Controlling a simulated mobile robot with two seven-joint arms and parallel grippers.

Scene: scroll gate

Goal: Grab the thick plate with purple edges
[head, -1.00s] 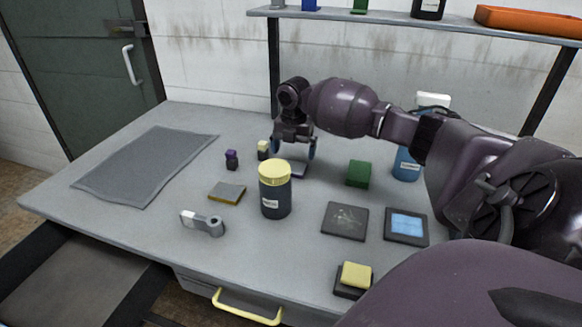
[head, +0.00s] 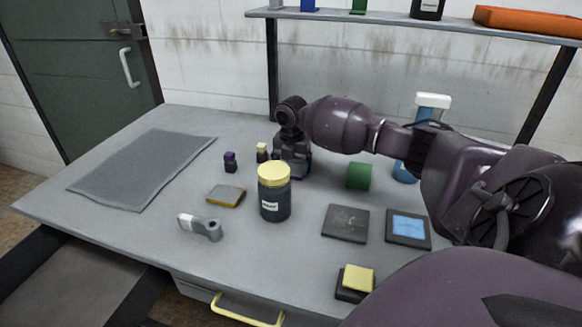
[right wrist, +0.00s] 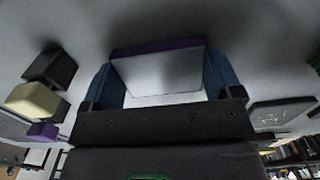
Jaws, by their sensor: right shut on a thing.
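The thick plate with purple edges (right wrist: 160,73) shows in the right wrist view as a pale grey face with a purple edge along its far side. It sits between the two blue fingers of my right gripper (right wrist: 160,84), which is shut on it. In the head view my right gripper (head: 293,170) is low over the table, behind the yellow-lidded jar, and hides most of the plate. I cannot tell whether the plate touches the table. My left gripper is not in view.
The dark jar with a yellow lid (head: 274,200) stands in front of my right gripper. A small yellow-topped block (head: 262,152) is close at its left, a green block (head: 359,176) at its right. A yellow-edged plate (head: 226,195) and a grey mat (head: 145,170) lie further left.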

